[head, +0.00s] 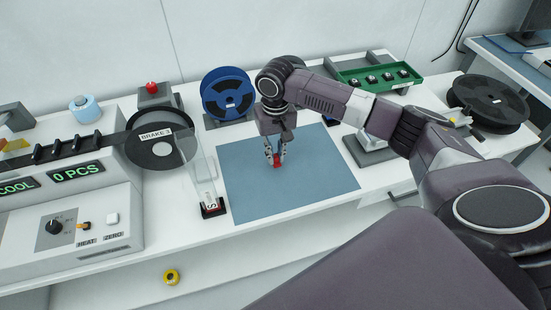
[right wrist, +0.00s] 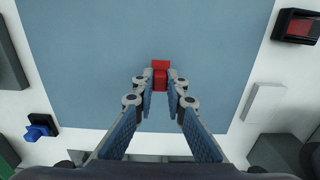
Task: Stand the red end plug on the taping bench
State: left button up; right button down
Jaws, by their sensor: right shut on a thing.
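The small red end plug (head: 277,161) is between the fingertips of my right gripper (head: 275,155), over the blue-grey mat (head: 240,195) on the white bench (head: 330,210). In the right wrist view the red plug (right wrist: 160,76) sits between the two fingertips (right wrist: 160,84), its far end sticking out past them. My right gripper points down and is shut on the plug. I cannot tell whether the plug touches the mat. My left gripper is not in view.
A blue reel (head: 228,94) stands behind, and a green tray (head: 378,77) at the back right. The taping machine (head: 70,220) fills the left. A yellow roll (head: 171,277) lies below. Most of the mat is bare.

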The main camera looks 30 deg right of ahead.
aim_at(275, 156)
jog(key=shift+f, duration=1.45)
jog(key=shift+f, duration=0.1)
jog(key=c, duration=2)
grip_release()
jog(key=shift+o, duration=0.2)
notch_tip(275, 156, up, 12)
jog(key=shift+r+b, duration=0.15)
jog(key=shift+b, duration=0.95)
